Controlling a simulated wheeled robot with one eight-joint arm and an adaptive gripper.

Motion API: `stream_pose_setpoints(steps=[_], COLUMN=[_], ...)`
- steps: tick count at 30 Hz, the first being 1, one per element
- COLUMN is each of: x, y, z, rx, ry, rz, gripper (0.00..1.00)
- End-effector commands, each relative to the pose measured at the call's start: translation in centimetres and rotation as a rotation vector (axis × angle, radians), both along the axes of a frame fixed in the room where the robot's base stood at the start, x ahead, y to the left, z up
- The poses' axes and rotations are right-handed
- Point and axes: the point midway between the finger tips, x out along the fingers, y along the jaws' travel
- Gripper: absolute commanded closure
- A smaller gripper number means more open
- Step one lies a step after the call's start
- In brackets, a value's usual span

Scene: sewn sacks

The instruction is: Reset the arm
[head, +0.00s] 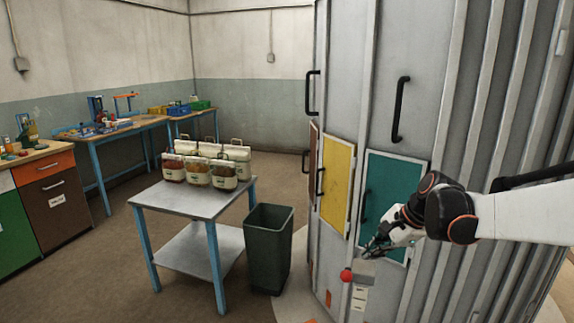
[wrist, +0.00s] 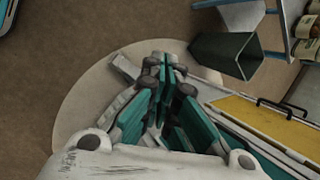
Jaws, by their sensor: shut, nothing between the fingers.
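My arm reaches in from the right edge of the head view, with its white and black links in front of the tall grey cabinet (head: 366,60). My gripper (head: 372,250) is by the lower part of the teal door (head: 392,185), pointing down and left. I cannot tell whether it touches the door. In the wrist view my gripper (wrist: 165,68) has its fingers together, with nothing held between them.
A blue-legged table (head: 190,205) holds several cream sacks (head: 222,174) with handles. A dark green bin (head: 268,250) stands beside it, left of the cabinet. A yellow door (head: 337,180) and a red knob (head: 346,275) are near my gripper. Workbenches line the left; floor between is open.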

Motion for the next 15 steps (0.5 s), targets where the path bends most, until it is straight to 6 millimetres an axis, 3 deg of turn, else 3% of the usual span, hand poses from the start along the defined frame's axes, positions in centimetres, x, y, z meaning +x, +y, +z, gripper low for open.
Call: stream_pose_setpoints(steps=[6, 15], x=[-5.7, -13.6], y=[1.8, 3.0], z=[3.2, 5.5], rx=[-0.161, -0.388], ry=[-0.095, -0.225], rz=[0.127, 0.324], gripper=[1.0, 1.0])
